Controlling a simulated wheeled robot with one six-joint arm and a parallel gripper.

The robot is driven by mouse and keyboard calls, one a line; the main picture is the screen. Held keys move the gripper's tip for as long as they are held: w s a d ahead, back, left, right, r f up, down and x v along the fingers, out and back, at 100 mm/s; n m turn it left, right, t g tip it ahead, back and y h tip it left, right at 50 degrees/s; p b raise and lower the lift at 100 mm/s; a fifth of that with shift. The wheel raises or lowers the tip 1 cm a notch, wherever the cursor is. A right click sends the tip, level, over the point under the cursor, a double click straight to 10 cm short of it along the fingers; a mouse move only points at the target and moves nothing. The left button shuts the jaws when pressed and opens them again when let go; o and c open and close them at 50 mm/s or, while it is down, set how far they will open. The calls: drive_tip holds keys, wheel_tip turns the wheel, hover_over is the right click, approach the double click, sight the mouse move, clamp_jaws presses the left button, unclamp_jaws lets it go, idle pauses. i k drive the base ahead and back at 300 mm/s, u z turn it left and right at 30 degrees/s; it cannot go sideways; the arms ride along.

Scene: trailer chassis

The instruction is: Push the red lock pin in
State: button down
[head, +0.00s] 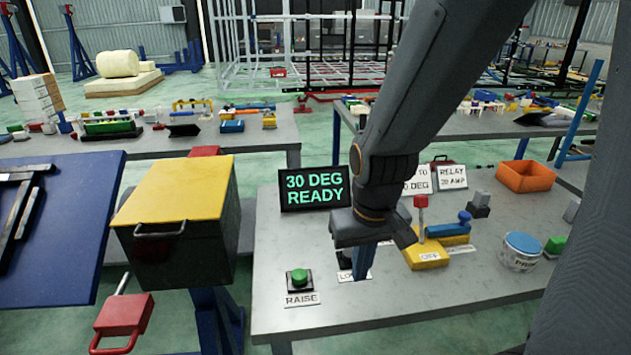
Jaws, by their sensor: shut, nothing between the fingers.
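A red block with a loop handle (123,316) sits at the lower left, on a grey rod that rises toward the underside of the yellow-lidded dark box (172,195). It looks like the lock pin; where the rod's far end goes is hidden. My gripper (356,272) points down over the grey control table, well to the right of the red block and apart from it. Its blue fingers are shut and empty, in front of a partly hidden label starting "LO".
The control table (390,309) holds a green RAISE button (299,277), a screen reading "30 DEG READY" (315,188), a red-knobbed lever on a yellow base (427,256), a paint can (521,251) and an orange bin (526,176). A blue panel (85,240) stands at the left.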

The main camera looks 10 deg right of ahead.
sight(121, 314)
drive_tip(key=u, duration=0.75)
drive_tip(key=k, duration=0.6)
drive_tip(key=u, duration=0.85)
drive_tip(key=i, duration=0.4)
